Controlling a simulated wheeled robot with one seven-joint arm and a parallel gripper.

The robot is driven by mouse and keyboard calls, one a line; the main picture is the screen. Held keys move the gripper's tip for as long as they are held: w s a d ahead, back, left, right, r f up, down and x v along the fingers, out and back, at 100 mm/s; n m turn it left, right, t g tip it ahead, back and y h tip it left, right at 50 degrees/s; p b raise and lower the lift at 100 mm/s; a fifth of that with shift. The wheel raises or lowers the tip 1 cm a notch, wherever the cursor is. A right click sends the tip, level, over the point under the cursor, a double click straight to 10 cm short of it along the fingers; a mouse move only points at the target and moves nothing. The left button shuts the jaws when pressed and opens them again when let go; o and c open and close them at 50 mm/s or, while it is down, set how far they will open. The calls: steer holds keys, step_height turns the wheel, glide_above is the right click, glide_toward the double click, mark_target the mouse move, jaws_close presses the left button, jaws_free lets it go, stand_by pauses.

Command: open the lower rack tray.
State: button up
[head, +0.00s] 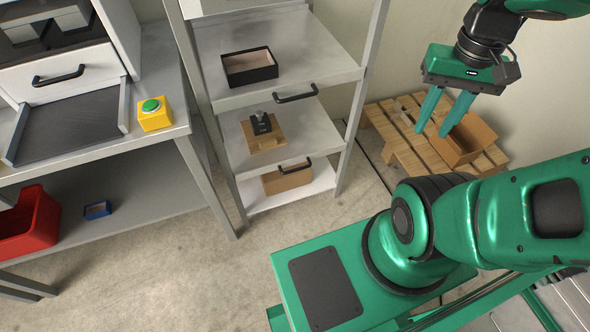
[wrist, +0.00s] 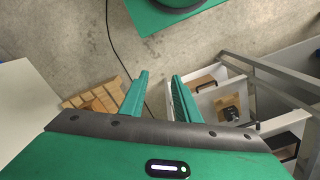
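The grey metal rack (head: 356,105) stands in the middle of the head view. Its lower tray (head: 308,128) has a black bar handle (head: 295,167) on its front edge and carries a brown board with a black part (head: 261,125) on it. The upper tray (head: 318,42) has a similar handle (head: 296,94). I cannot tell whether the lower tray is pulled out at all. My gripper (head: 432,132) is open and empty, to the right of the rack and above the pallet, apart from the handle. The wrist view shows my two fingers (wrist: 159,78) spread.
A wooden pallet (head: 398,150) with an open cardboard box (head: 466,138) lies right of the rack. A black open box (head: 250,68) sits on the upper tray. A bench at left bears a yellow button box (head: 155,114); a red bin (head: 30,222) is below. Floor before the rack is clear.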

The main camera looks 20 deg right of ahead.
steer(key=w+d+f+n+g+y, duration=0.1)
steer(key=w+d+f+g+y, duration=0.2)
steer(key=w+f, duration=1.65)
steer(key=m+t+y, duration=0.5)
steer(key=t+y, duration=0.3)
steer(key=y, duration=0.4)
glide_toward(301, 169)
steer(key=a, duration=0.1)
steer(key=x, duration=1)
steer(key=shift+w+a+f, duration=0.2)
steer(key=shift+w+a, duration=0.05)
steer(key=shift+w, duration=0.05)
